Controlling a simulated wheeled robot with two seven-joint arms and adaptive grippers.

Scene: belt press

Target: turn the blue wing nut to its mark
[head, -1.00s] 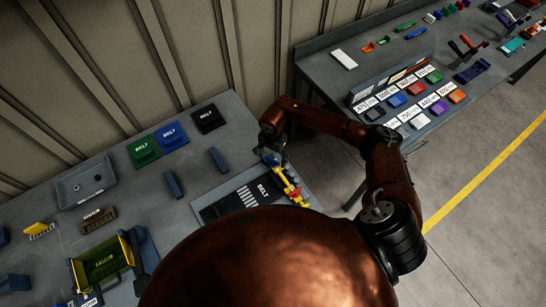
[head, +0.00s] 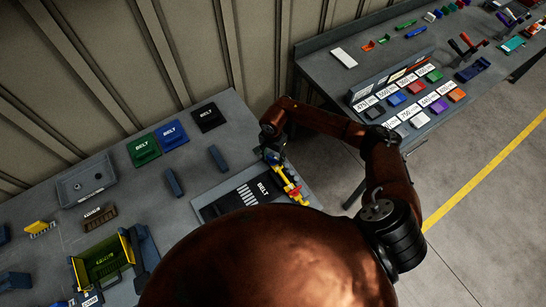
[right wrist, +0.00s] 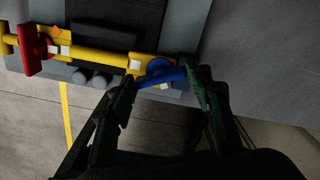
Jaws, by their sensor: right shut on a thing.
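The blue wing nut (right wrist: 162,75) sits at the right end of a yellow bar (right wrist: 98,57) in the right wrist view. My right gripper (right wrist: 166,84) has its dark fingers at the two ends of the nut's wings and is shut on it. In the head view my right gripper (head: 273,157) reaches down over the back end of the yellow bar (head: 284,179), and the nut is mostly hidden there. A red wing nut (right wrist: 33,48) stands near the other end of the bar. I cannot make out the blue nut's mark. My left gripper is not in view.
A black belt plate (head: 262,190) lies beside the bar. A second table (head: 340,85) with labelled coloured blocks stands at the right, across a floor gap.

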